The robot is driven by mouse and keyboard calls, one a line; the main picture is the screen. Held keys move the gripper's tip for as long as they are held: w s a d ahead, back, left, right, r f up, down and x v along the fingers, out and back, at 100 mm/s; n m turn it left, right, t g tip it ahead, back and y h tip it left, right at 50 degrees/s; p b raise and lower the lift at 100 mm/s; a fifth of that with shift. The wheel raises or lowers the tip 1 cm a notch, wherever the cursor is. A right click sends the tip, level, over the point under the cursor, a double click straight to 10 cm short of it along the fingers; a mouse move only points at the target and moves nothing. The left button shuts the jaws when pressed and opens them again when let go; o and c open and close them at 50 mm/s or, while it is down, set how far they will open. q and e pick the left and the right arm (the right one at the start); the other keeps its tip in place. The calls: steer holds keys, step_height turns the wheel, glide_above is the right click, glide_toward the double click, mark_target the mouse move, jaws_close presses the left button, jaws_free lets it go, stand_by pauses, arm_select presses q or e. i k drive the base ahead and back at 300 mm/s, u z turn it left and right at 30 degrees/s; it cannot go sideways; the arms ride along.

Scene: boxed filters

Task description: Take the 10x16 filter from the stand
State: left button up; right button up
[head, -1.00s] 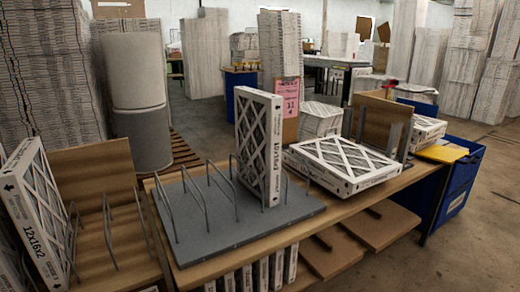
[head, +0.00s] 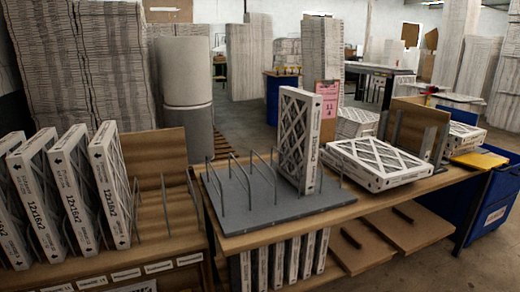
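A white-framed filter (head: 307,140) stands upright in the wire stand, its lattice face turned to the left. The label on its narrow edge is hard to read now; in the earlier frame it looks like 10x16x2. The stand (head: 238,210) is a grey board with several bent wire dividers on the wooden table. The other wire slots to the left of the filter are empty. Neither of my grippers is in view.
Several 12x16x2 filters (head: 110,185) stand in a wooden rack at left. Another filter (head: 375,163) lies flat on the table (head: 420,187) right of the stand. A blue bin (head: 492,205) is at far right. More filters (head: 283,262) stand below the table.

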mark_target(300, 115)
steer(key=u, duration=0.35)
steer(key=k, duration=0.65)
steer(key=z, duration=0.8)
steer(key=i, duration=0.95)
steer(key=u, duration=0.45)
steer(key=i, duration=0.9)
steer(key=u, duration=0.85)
